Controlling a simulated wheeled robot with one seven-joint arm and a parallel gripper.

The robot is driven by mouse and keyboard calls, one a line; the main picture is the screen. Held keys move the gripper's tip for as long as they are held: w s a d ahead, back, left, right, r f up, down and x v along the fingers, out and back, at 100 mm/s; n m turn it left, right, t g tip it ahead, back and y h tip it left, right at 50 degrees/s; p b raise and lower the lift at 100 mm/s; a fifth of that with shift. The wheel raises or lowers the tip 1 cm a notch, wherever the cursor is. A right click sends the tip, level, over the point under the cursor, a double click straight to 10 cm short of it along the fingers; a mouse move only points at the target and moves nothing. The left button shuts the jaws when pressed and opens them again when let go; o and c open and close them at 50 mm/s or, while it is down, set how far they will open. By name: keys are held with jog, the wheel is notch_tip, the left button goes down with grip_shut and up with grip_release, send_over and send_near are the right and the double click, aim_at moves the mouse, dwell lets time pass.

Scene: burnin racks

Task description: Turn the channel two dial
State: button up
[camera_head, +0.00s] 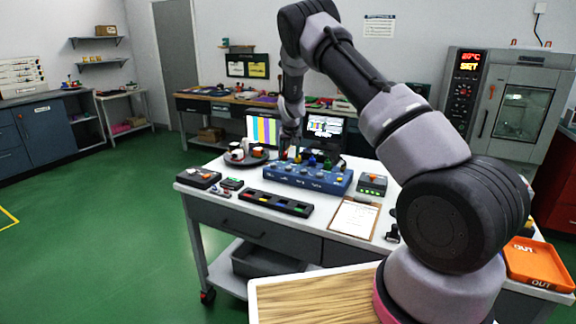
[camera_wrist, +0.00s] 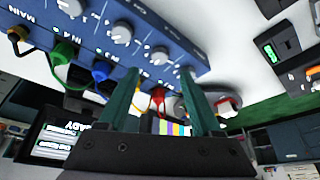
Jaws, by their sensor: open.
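A blue mixer box (camera_head: 300,178) with several dials and coloured plugs sits on the white bench. In the wrist view its panel (camera_wrist: 105,12) fills the upper left, at a slant. A white dial (camera_wrist: 160,55) lies just beyond the space between my fingertips, and another white dial (camera_wrist: 122,33) lies to its left. I cannot surely read which is channel two. My gripper (camera_wrist: 157,78) is open, its two green fingers apart with no dial between them. In the head view my gripper (camera_head: 290,150) hangs over the back of the box; its fingertips are hard to make out.
Yellow, green, blue and red plugs (camera_wrist: 158,97) with cables stand along the box's edge near my fingers. Monitors (camera_head: 325,127) stand behind. A black strip with coloured keys (camera_head: 275,203), a clipboard (camera_head: 355,217) and a small grey device (camera_head: 372,185) lie around the box.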

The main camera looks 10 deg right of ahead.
aim_at(288, 167)
jog(key=x, duration=0.7)
jog(key=shift+f, duration=0.15)
grip_shut()
